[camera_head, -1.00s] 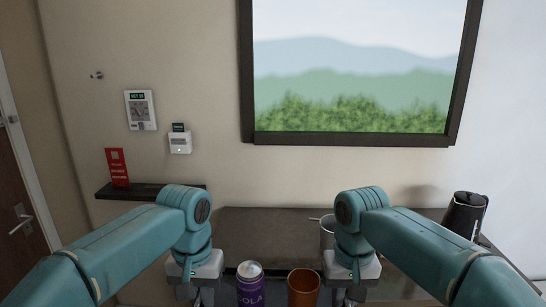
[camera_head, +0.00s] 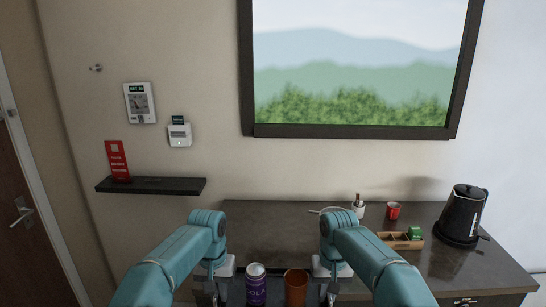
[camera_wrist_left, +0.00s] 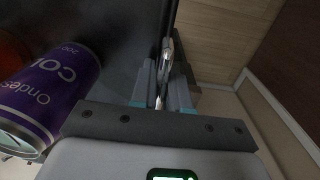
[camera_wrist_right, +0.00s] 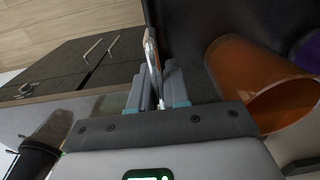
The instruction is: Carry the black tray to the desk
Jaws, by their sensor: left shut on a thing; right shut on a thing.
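The black tray (camera_wrist_left: 115,25) fills the upper part of the left wrist view and also shows in the right wrist view (camera_wrist_right: 190,40). My left gripper (camera_head: 222,290) is shut on one side edge of it, and my right gripper (camera_head: 332,290) is shut on the opposite edge. A purple cola can (camera_head: 256,285) and an orange cup (camera_head: 296,287) stand on the tray between the grippers. The desk (camera_head: 275,225) is the dark brown surface ahead, beyond the tray. Most of the tray is hidden or cropped in the head view.
A wall shelf (camera_head: 150,186) is at left.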

